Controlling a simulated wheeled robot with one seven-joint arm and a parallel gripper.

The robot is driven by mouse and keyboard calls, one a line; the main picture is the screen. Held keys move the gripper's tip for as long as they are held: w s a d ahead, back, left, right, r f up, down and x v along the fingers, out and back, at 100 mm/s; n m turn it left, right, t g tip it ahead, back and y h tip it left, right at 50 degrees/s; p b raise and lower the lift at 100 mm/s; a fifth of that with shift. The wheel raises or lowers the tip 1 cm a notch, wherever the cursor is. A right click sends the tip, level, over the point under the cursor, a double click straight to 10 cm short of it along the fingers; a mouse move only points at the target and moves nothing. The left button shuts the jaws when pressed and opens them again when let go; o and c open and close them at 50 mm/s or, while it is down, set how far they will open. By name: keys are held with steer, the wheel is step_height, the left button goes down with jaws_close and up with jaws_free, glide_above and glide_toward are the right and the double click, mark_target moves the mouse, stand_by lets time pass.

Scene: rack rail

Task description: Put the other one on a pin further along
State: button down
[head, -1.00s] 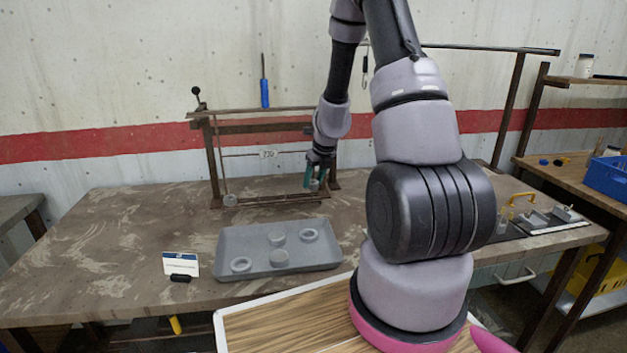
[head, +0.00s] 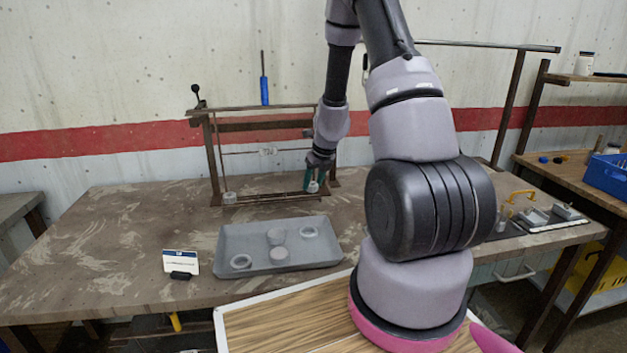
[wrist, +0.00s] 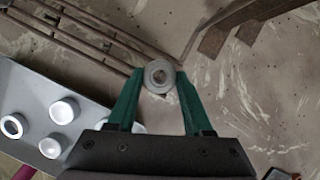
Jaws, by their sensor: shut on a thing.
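My gripper (head: 313,184) is at the right end of the rack (head: 255,125), low by its right post. The ring also shows between the fingers in the head view (head: 312,187). A small grey piece (head: 230,198) sits at the left end of the rack's lower rail (head: 268,199). I cannot tell whether the held ring is around a pin; the pins are too small to make out.
A grey tray (head: 235,260) in front of the rack holds several pale rings and round blocks. A small sign (head: 180,262) stands left of it. A blue-handled tool (head: 264,90) stands upright at the rack's top.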

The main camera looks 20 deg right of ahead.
steer(key=shift+f, duration=0.6)
steer(key=shift+d, duration=0.1)
steer(key=shift+c, duration=1.1)
jaws_free()
